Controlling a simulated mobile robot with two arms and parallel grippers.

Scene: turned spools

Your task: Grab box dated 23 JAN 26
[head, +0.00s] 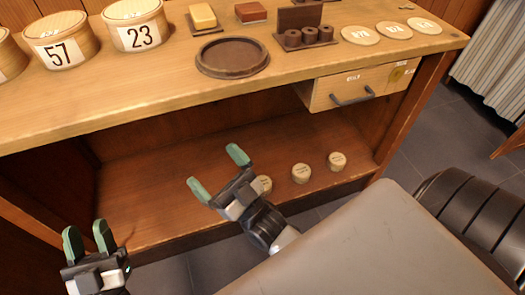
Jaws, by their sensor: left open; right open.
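Three small round boxes with pale lids stand on the lower shelf: a left one (265,186), a middle one (301,174) and a right one (337,162). Their lids carry small print that I cannot read, so I cannot tell which date is on which. My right gripper (217,173) is open and empty, left of the left box in the picture, and partly covers that box. My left gripper (88,238) is open and empty at the lower left, well away from the boxes.
The bench top (130,85) holds large round boxes marked 57 (62,42) and 23 (137,27), a dark round tray (232,57), a spool rack (303,30) and three labelled discs (394,30). A drawer (355,88) hangs beneath. The lower shelf (150,195) is clear at left.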

